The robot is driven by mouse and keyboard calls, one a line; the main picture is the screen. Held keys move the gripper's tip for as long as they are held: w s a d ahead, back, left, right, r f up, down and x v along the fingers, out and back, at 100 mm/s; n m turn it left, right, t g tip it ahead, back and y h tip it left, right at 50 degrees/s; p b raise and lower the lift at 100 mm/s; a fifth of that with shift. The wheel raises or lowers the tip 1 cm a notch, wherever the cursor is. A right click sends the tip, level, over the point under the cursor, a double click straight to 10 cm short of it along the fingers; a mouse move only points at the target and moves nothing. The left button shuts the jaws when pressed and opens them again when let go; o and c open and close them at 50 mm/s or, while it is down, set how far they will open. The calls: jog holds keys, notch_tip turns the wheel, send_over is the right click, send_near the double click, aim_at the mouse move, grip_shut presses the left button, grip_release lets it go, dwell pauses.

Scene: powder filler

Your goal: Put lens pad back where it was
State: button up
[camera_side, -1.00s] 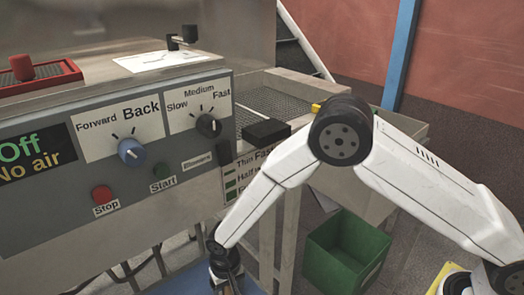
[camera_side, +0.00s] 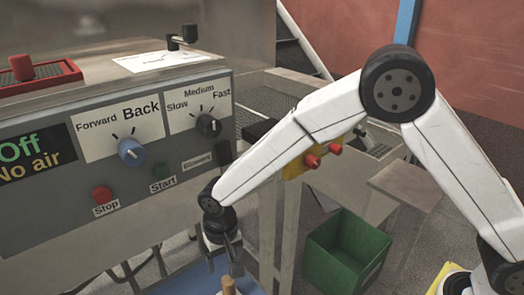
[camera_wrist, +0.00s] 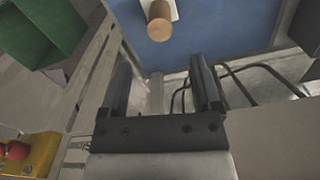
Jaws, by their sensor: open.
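A light wooden peg-like handle (camera_wrist: 158,20) stands on a small white piece on a blue surface (camera_wrist: 225,25) in the wrist view. It looks like the lens pad, but I cannot be sure. In the side view the handle (camera_side: 229,285) shows at the bottom edge, and its lower part is cut off. My gripper (camera_side: 232,262) is just above it in the side view, fingers pointing down. In the wrist view my gripper (camera_wrist: 160,62) is open and empty, with the handle beyond its fingertips and apart from them.
The control panel (camera_side: 75,215) stands left of my gripper, with a red tray (camera_side: 60,80) holding a red knob on top. A green bin (camera_side: 345,255) is on the floor at right. A yellow box with red buttons (camera_side: 297,165) is behind my arm. Dark cables (camera_wrist: 260,75) show near my fingers.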

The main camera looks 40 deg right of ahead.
jog(key=shift+r, duration=0.35)
jog(key=shift+d, duration=0.1)
dwell(0.3)
jog(key=shift+d+r, duration=0.15)
jog(key=shift+d, duration=0.1)
jog(key=s+d+r+t, duration=0.1)
jog(key=s+d+r, duration=0.1)
jog(key=s+d, duration=0.2)
jog(key=s+d+r+n, duration=0.1)
jog(key=s+d, duration=0.4)
jog(key=d, duration=0.6)
jog(key=s+d+r+n+t, duration=0.1)
jog(key=s+d+r, duration=0.1)
jog(key=s+d, duration=0.2)
jog(key=d, duration=0.3)
jog(key=shift+s+d+r+t, duration=0.15)
jog(key=shift+s+r+t, duration=0.15)
jog(key=shift+r, duration=0.05)
